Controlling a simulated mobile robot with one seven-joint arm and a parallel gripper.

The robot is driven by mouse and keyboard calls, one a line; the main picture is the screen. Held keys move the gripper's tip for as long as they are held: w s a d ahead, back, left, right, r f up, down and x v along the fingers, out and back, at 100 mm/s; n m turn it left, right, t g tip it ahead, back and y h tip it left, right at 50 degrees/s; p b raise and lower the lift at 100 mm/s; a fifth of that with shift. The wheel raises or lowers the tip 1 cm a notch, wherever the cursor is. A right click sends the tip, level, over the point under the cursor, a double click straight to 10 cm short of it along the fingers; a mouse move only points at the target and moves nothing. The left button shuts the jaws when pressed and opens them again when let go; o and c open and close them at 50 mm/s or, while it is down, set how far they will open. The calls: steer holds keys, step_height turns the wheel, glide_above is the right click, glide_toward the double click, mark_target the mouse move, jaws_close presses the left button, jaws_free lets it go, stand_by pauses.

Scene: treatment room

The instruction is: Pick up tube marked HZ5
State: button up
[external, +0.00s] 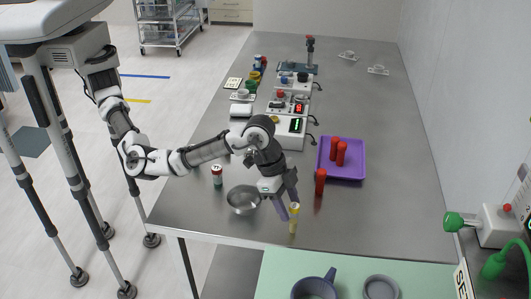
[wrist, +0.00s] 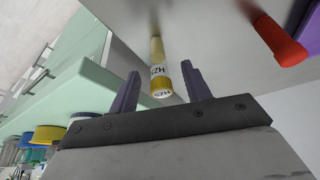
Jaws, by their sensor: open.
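The tube marked HZ5 (external: 293,223) stands upright on the steel table, near its front edge. It has a yellow cap and a white label. In the wrist view the yellow tube (wrist: 157,48) shows its HZ5 lettering and lies in the gap between my two fingers. My gripper (external: 288,206) is open at the tube's upper part, and its spread fingers (wrist: 160,71) also show in the wrist view. I see a gap on each side of the tube and no grip on it.
A red tube (external: 320,181) stands right of my gripper, beside a purple tray (external: 359,172) with more red tubes. A metal bowl (external: 243,199) is on the left. A green surface (external: 345,272) with a mug (external: 314,287) lies in front. The table's right side is clear.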

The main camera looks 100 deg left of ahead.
mark_target(293, 216)
steer(key=shift+p+x, duration=0.65)
steer(key=shift+x, duration=1.6)
steer(key=shift+s, duration=0.1)
steer(key=c, duration=1)
steer(key=shift+c, duration=0.2)
